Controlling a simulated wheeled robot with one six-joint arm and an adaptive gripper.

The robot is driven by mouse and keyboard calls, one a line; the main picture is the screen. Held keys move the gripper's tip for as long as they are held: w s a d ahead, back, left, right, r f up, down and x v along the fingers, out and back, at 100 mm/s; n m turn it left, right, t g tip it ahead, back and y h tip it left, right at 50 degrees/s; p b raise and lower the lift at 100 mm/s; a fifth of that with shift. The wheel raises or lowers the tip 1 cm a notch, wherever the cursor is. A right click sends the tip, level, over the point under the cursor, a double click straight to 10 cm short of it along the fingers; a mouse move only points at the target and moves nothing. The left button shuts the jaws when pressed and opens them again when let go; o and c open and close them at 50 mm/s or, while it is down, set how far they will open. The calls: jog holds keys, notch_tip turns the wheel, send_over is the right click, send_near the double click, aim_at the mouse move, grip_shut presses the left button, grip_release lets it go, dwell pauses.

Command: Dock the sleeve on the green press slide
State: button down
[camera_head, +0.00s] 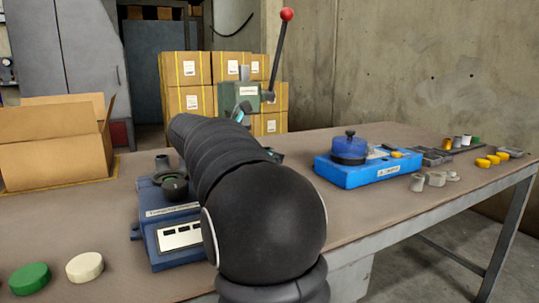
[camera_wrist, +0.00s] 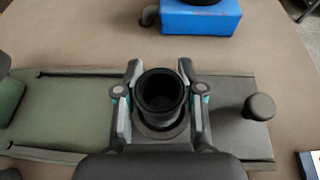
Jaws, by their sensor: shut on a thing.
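The dark sleeve (camera_wrist: 160,92), an open-topped black cylinder, stands upright in the middle of the wrist view. My gripper (camera_wrist: 160,68) is shut on it, with one finger on each side. A grey ring shows around the sleeve's foot; whether the sleeve is fully seated cannot be told. Below it is the press slide, with a green bed (camera_wrist: 75,112) at left and a dark plate (camera_wrist: 232,92) with a black knob (camera_wrist: 259,107) at right. In the head view the green press (camera_head: 238,96) has a red-balled lever (camera_head: 280,50); my arm hides the sleeve and slide.
A blue box (camera_wrist: 200,17) stands beyond the slide. In the head view, a blue tray (camera_head: 345,175) lies right of my arm and a dark blue device (camera_head: 180,238) left. A cardboard box (camera_head: 50,155) is at left; green and cream discs (camera_head: 85,267) are in front.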

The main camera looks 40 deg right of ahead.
jog(key=shift+f, duration=0.55)
jog(key=c, duration=1)
grip_release()
jog(key=shift+p+v, duration=3.55)
jog(key=shift+v, duration=1.95)
jog(key=shift+f, duration=0.1)
